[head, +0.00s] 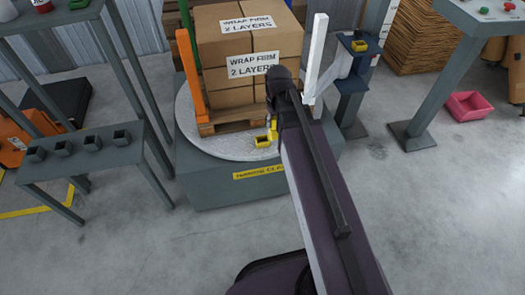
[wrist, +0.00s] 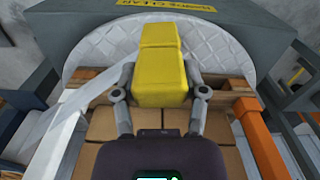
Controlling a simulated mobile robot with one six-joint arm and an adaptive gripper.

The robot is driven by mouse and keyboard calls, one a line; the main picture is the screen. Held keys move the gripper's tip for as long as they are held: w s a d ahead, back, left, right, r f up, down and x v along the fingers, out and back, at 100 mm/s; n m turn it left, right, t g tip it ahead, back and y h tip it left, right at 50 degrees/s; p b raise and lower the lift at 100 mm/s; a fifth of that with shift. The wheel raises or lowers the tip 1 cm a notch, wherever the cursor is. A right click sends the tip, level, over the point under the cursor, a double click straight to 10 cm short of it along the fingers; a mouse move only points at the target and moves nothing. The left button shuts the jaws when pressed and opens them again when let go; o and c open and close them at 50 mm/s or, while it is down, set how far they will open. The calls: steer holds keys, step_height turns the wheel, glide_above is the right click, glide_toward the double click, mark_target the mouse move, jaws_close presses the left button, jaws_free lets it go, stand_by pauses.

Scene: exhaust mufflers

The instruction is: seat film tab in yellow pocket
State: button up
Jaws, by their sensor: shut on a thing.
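My gripper (wrist: 160,84) is shut on a yellow block-shaped piece (wrist: 160,72), with one finger on each side of it. I take this piece to be the film tab; it has a seam or step across its upper part. In the head view yellow parts (head: 263,140) show beside my arm, low in front of the pallet, and my gripper is mostly hidden behind the arm. A small yellow holder (head: 359,45) sits on the dark blue bracket at the white post. I cannot tell for certain which yellow part is the pocket.
An orange post (head: 192,60) and a white post (head: 315,55) stand beside the load. A grey bench (head: 90,160) with several dark cups is at left. The front floor is clear.

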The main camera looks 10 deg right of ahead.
steer(key=s+d+f+m+b, duration=0.1)
steer(key=s+d+f+b, duration=0.3)
steer(key=f+b, duration=0.4)
steer(key=shift+s+d+f+b, duration=0.15)
steer(key=shift+s+f+b, duration=0.2)
steer(key=shift+f, duration=0.55)
steer(key=w+a+f+b, duration=0.1)
steer(key=w+a, duration=0.5)
steer(key=w, duration=0.7)
steer(key=shift+f, duration=0.15)
steer(key=shift+w+a, duration=0.1)
steer(key=shift+w+a+f+b, duration=0.1)
steer(key=shift+w+f+b, duration=0.1)
steer(key=shift+f+b, duration=0.45)
steer(key=shift+w+a+f+b, duration=0.1)
steer(key=shift+w+f+b, duration=0.1)
steer(key=shift+f+b, duration=0.45)
steer(key=shift+w+a+f+b, duration=0.1)
steer(key=shift+w+f+b, duration=0.1)
steer(key=shift+f+b, duration=0.4)
steer(key=o, duration=1.1)
